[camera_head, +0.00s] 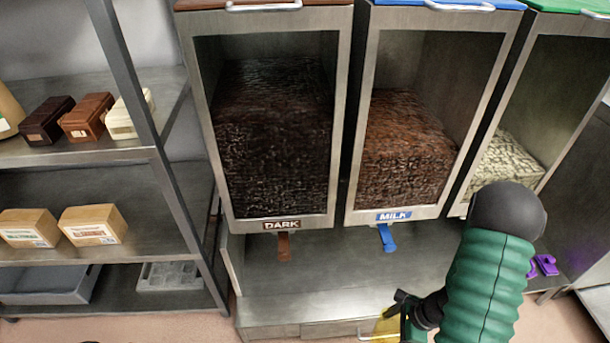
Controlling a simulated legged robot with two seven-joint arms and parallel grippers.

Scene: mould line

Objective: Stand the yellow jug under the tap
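A yellow object (385,328), which looks like part of the jug, shows at the bottom edge of the head view, mostly cut off by the frame and covered by my gripper. My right gripper (400,305) is black and is right at this yellow object; its fingers are too small and overlapped to tell whether they hold it. A brown tap lever (284,247) hangs under the DARK bin, and a blue tap lever (387,238) hangs under the MILK bin. My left gripper is out of view.
A steel ledge (300,307) runs below the bins, bare under the brown lever. Purple pieces (543,265) lie at the right. A shelf rack (150,150) at the left holds blocks, boxes and a grey tray (45,287). My green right arm hides part of the right side.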

